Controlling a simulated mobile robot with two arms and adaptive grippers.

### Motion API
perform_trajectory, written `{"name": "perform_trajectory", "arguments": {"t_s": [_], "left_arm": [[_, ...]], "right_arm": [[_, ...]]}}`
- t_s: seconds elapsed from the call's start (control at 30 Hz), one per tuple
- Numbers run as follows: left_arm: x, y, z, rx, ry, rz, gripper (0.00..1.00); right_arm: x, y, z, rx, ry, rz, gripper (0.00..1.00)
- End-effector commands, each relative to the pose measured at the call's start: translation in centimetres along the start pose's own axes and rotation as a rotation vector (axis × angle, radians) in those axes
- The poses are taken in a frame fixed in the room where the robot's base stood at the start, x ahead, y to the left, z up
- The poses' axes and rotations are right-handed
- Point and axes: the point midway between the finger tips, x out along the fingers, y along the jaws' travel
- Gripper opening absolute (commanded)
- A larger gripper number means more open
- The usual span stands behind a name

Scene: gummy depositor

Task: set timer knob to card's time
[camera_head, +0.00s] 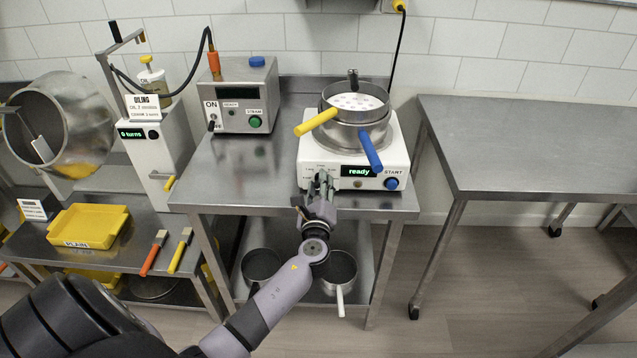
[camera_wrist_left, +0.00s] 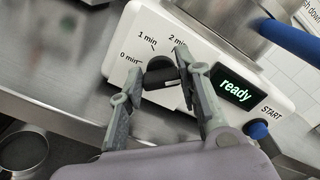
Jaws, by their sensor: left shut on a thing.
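The timer knob (camera_wrist_left: 159,74) is a small dark knob on the front of a white machine (camera_head: 310,150). Labels "0 min", "1 min" and "2 min" are around it in the left wrist view. My left gripper (camera_head: 322,180) is at the front left of the machine, its fingers shut on the knob from both sides in the left wrist view (camera_wrist_left: 166,84). The knob's pointer direction is hard to tell. The machine's display (camera_wrist_left: 235,87) reads "ready". A white card (camera_head: 143,107) headed "OILING" stands at the left, its small print hard to read. My right gripper is out of view.
A blue START button (camera_head: 392,184) is right of the display. A pot (camera_head: 363,130) with yellow and blue handles sits on the machine. A steel steam box (camera_head: 240,100) stands at its left. The right table (camera_head: 540,145) is bare.

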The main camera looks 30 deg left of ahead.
Motion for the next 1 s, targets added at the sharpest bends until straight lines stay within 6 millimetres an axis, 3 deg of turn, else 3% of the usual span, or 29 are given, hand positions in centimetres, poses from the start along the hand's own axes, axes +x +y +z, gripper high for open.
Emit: {"name": "perform_trajectory", "arguments": {"t_s": [0.63, 0.67, 1.0], "left_arm": [[-0.08, 0.04, -0.23, 0.055, 0.004, 0.001, 0.04], [-0.08, 0.04, -0.23, 0.055, 0.004, 0.001, 0.32], [-0.03, 0.00, -0.11, 0.054, 0.002, 0.001, 0.52]], "right_arm": [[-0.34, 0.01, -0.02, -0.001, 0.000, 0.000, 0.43], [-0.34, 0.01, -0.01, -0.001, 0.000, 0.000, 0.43], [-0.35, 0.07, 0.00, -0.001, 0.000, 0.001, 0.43]]}}
